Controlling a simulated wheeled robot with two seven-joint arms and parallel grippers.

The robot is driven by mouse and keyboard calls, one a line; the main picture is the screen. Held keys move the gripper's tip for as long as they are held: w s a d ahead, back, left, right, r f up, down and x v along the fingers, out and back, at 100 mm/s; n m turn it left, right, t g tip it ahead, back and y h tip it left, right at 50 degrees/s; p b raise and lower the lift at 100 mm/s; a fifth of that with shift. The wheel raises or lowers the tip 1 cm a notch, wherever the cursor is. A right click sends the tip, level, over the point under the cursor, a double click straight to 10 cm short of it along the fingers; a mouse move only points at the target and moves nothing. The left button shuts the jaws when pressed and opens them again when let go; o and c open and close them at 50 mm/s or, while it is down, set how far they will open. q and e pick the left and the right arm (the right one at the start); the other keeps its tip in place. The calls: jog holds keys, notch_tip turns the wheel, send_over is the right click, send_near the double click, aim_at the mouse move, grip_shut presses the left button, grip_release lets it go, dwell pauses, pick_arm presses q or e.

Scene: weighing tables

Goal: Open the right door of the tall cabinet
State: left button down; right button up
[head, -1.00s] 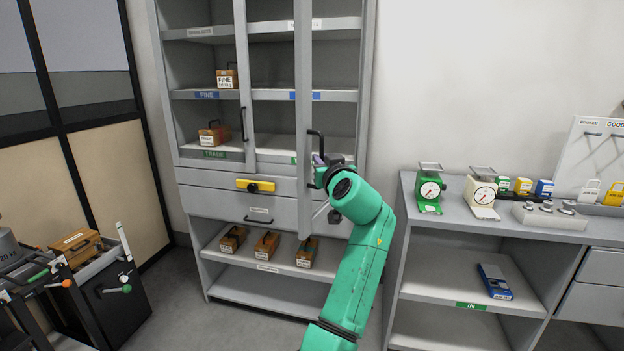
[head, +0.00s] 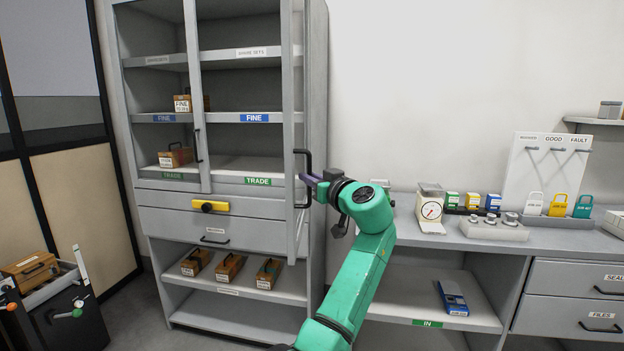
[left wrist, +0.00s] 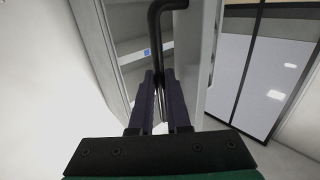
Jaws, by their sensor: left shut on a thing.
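The tall grey cabinet (head: 160,192) stands left of centre in the head view. Its right door (head: 294,228) is swung outward and shows nearly edge-on, with the shelves behind it uncovered. The door's black bar handle (head: 300,154) is on its outer side. My left gripper (head: 310,180) is shut on this handle, near its lower part. In the left wrist view, the dark fingers (left wrist: 159,100) close around the handle (left wrist: 157,45), with the door beside it. The left door (head: 193,90) looks closed. My right gripper is not in view.
A grey bench (head: 400,222) with a dial scale (head: 431,208) and small coloured boxes stands right of the cabinet, behind my left arm. A dark cart (head: 75,320) stands at lower left.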

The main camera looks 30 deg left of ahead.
pick_arm(q)
jog(key=shift+r, duration=0.25)
jog(key=c, duration=1.2)
grip_release()
jog(key=shift+a, duration=0.1)
jog(key=o, duration=0.3)
jog(key=shift+f, duration=0.1)
jog(key=shift+w+f, duration=0.2)
jog(key=b+v, duration=0.4)
jog(key=v, duration=1)
jog(key=shift+s+b, duration=0.2)
jog(key=shift+b, duration=0.15)
